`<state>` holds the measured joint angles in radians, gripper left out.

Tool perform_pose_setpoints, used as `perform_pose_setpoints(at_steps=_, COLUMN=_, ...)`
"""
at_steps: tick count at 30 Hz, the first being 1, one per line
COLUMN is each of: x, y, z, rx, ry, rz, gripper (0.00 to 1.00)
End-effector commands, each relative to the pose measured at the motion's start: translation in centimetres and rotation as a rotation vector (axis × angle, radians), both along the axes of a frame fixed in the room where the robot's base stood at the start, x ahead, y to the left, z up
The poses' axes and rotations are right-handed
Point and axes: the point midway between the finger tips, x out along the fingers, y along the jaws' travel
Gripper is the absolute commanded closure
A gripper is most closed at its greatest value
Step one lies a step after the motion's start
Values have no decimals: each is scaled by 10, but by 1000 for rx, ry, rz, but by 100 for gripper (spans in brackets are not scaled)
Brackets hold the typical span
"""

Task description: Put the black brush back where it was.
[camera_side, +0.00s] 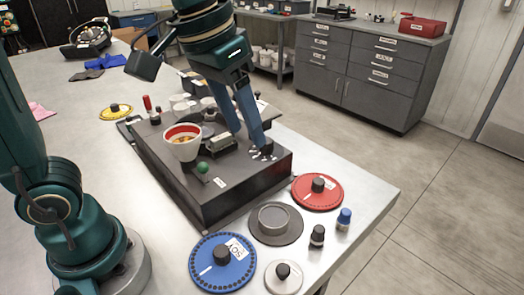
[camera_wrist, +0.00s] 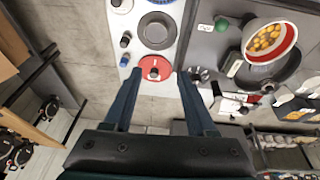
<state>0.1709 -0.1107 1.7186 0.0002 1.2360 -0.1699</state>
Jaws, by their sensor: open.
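My gripper (camera_side: 258,149) is open, with its fingers pointing down over the far right part of the dark seed meter base (camera_side: 230,198). In the wrist view its fingertips (camera_wrist: 160,72) are apart, with nothing held between them. I cannot pick out the black brush for certain. In the wrist view a small dark piece (camera_wrist: 215,89) lies beside the right finger, too small to identify. A red-handled tool (camera_side: 147,103) stands at the back left of the base. The white cup with a red rim (camera_side: 183,146) holds seeds and sits on the base.
A red disc (camera_side: 330,200), a blue disc (camera_side: 205,275), a grey round part (camera_side: 290,228) and two small bottles, black-capped (camera_side: 317,236) and blue-capped (camera_side: 344,219), stand on the table in front. A green knob (camera_side: 202,167) rises from the base. The table's right corner is clear.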

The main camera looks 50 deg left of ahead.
Motion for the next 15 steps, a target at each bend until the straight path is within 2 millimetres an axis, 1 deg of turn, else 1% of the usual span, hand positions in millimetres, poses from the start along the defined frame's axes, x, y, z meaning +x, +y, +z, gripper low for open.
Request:
perform_pose_setpoints(at_steps=1, x=-14, y=9, z=-2, rx=1, ry=-29, rz=6, gripper=43)
perform_pose_setpoints(at_steps=5, x=-42, y=24, z=-16, rx=13, ry=-95, rz=10, gripper=43)
perform_pose_setpoints(at_steps=7, x=-56, y=31, z=-26, rx=21, ry=-126, rz=12, gripper=43)
perform_pose_setpoints(at_steps=12, x=-78, y=40, z=-47, rx=40, ry=-181, rz=14, gripper=43)
perform_pose_setpoints(at_steps=15, x=-84, y=42, z=-55, rx=46, ry=-195, rz=14, gripper=43)
